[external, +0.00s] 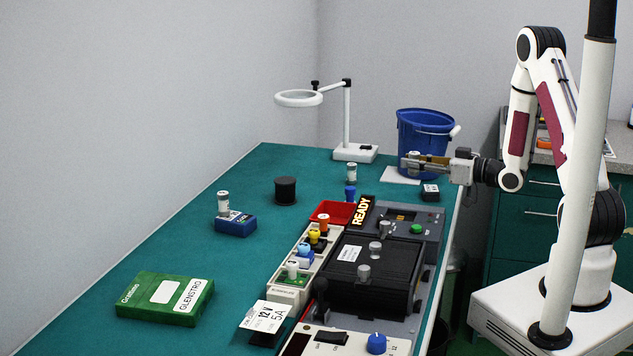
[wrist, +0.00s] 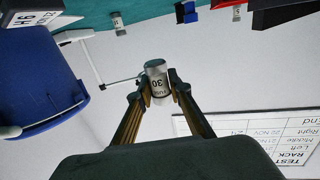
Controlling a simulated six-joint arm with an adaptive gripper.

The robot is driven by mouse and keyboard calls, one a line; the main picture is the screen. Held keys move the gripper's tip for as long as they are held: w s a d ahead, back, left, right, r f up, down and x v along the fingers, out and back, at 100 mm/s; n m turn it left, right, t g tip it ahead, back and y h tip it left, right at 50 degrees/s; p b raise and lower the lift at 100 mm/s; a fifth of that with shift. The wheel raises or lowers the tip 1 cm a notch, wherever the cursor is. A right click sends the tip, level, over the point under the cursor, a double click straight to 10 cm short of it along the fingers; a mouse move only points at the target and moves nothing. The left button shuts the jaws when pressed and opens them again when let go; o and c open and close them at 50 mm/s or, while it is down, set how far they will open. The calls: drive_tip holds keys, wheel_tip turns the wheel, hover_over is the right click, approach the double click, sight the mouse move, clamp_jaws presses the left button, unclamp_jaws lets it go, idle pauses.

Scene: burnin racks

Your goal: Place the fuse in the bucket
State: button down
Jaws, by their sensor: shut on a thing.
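My gripper (external: 410,163) is shut on a small silver-grey fuse (wrist: 156,80), which shows between the two fingertips in the wrist view. Its label has the number 30 on it. The blue bucket (external: 424,128) with a white handle grip stands at the far end of the green bench in the external view. There my gripper is in front of the bucket's lower part, below its rim. In the wrist view the bucket (wrist: 38,75) is at the left, apart from the fuse. The inside of the bucket is hidden.
A magnifier lamp (external: 347,125) stands left of the bucket. Another fuse-like cylinder (external: 351,173) and a small black box (external: 430,192) are nearby. A test station (external: 365,270), a red tray (external: 334,213) and a green box (external: 166,299) stand nearer. The bench's left middle is mostly clear.

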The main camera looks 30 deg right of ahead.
drive_tip(key=shift+w+a+r, duration=0.1)
drive_tip(key=shift+a+r, duration=0.05)
drive_tip(key=shift+r, duration=0.35)
drive_tip(key=w+d+r+m+t+h, duration=0.3)
drive_tip(key=w+d+r+m+h, duration=0.5)
drive_tip(key=w+d+r, duration=0.8)
drive_tip(key=w+d+h, duration=0.3)
drive_tip(key=w, duration=0.1)
drive_tip(key=shift+d+h, duration=0.3)
drive_tip(key=shift+d, duration=0.05)
wheel_tip(320, 180, down, 11)
idle(0.7)
drive_tip(key=shift+r, duration=0.1)
